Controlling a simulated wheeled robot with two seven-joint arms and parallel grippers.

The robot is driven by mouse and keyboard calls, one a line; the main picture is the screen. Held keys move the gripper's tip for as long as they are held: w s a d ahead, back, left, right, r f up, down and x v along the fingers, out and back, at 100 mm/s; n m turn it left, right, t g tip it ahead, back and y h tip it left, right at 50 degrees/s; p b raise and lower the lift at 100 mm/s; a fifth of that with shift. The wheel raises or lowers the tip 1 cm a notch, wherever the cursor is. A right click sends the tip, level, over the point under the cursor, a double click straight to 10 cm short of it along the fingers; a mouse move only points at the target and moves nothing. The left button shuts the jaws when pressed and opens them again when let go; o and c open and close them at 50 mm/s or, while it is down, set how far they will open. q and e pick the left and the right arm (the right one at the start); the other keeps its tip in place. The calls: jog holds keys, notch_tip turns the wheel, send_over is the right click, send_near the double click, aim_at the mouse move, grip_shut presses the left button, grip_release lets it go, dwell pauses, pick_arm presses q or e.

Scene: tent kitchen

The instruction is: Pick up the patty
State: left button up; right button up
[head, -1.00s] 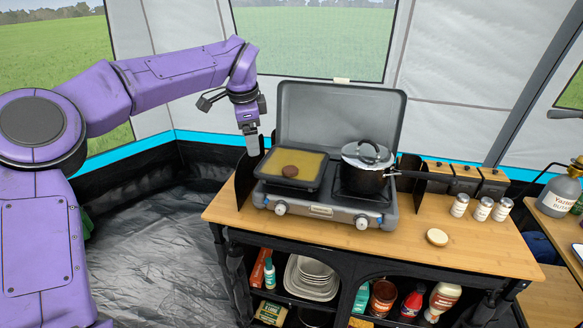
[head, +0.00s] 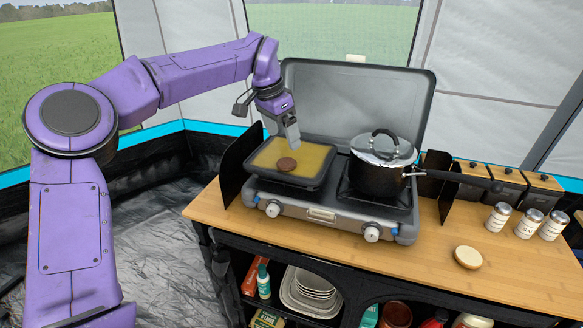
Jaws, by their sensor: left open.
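The patty (head: 286,164) is a small brown disc. It lies in a square dark pan (head: 301,181) with a yellowish liquid-like surface, on the left side of the camping stove (head: 316,213). My left gripper (head: 293,141) is open and points down just above and behind the patty, over the pan. I cannot see a gap between its fingers from this side. It does not appear to touch the patty. My right gripper is not in view.
A lidded pot (head: 378,176) stands on the right burner, its handle pointing right. The raised stove lid (head: 358,100) stands behind the pan. A bun piece (head: 468,257) and several shakers (head: 528,223) are on the wooden counter (head: 235,217). A dark side panel (head: 240,163) stands left of the pan.

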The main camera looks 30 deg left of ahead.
aim_at(286, 162)
pick_arm(q)
jog(key=shift+x, duration=0.8)
jog(key=shift+a+f, duration=0.1)
jog(key=shift+f, duration=0.35)
jog(key=x, duration=0.1)
jog(key=p+x, duration=0.1)
jog(key=x, duration=0.1)
jog(key=s+p+x, duration=0.1)
jog(key=x, duration=0.1)
jog(key=shift+a+f, duration=0.1)
jog(key=shift+a, duration=0.2)
jog(key=shift+w+f, duration=0.2)
jog(key=shift+f, duration=0.05)
jog(key=c, duration=1.2)
jog(key=shift+r, duration=0.15)
